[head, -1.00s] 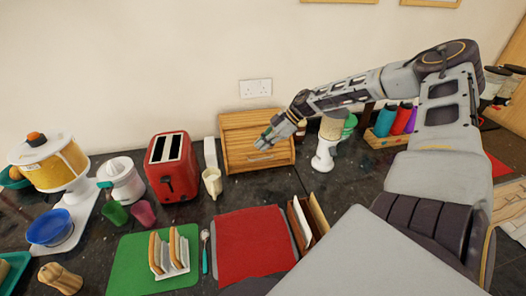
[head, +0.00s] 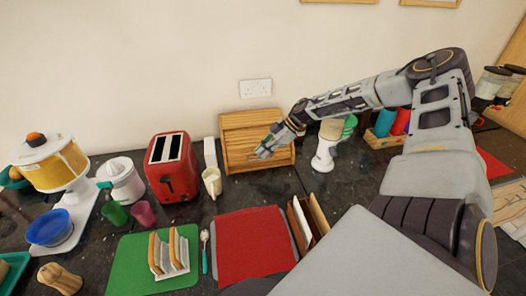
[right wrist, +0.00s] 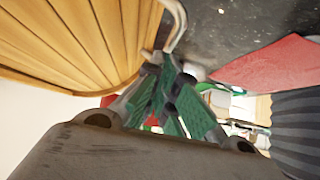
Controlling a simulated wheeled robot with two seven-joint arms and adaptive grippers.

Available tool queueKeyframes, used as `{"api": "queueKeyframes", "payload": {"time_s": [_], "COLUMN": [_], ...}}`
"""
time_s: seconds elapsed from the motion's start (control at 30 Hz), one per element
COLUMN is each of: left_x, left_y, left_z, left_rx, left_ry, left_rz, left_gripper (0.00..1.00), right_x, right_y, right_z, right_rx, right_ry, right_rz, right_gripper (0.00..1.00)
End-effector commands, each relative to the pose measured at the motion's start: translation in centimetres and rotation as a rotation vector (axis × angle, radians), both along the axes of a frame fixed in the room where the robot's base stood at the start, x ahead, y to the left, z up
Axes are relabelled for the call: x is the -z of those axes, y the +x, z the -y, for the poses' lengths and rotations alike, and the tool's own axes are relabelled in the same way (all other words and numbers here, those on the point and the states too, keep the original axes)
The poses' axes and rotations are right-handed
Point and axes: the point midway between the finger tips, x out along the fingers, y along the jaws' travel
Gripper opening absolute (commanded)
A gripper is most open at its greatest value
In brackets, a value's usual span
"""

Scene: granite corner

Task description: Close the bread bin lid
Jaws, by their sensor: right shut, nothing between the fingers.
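The wooden bread bin (head: 234,150) stands against the back wall in the head view, with its slatted front facing me. The slatted lid spreads over the front; I cannot tell whether a gap is left at its edge. In the right wrist view the curved slats (right wrist: 60,40) fill the upper left, with a pale metal handle (right wrist: 178,22) at their edge. My right gripper (head: 263,153) is in front of the lid, partly hiding the handle area. Its green-padded fingers (right wrist: 165,68) are shut and empty, close to the handle; contact is unclear. My left gripper is out of view.
A red toaster (head: 172,178) and a cream jug (head: 212,182) stand left of the bin. A white stand with a tan top (head: 324,152) is close on the right, near my forearm. A red mat (head: 250,245) lies in front, with a letter-rack-like holder (head: 301,226) beside it.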

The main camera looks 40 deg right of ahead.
Motion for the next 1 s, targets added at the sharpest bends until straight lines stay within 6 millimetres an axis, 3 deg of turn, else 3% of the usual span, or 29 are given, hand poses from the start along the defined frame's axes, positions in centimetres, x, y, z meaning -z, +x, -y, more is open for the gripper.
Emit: {"api": "queueKeyframes", "payload": {"time_s": [0.33,1.0], "left_x": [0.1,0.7], "left_y": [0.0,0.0], "left_z": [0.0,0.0], "left_rx": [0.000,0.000], "left_ry": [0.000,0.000], "left_rz": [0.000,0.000], "left_gripper": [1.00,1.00], "right_x": [0.3,3.3], "right_y": [-0.2,-0.9], "right_z": [-0.1,-0.5], "right_rx": [0.001,0.000], "right_ry": [-0.007,-0.104], "right_rz": [0.018,0.188], "right_gripper": [0.00,0.00]}}
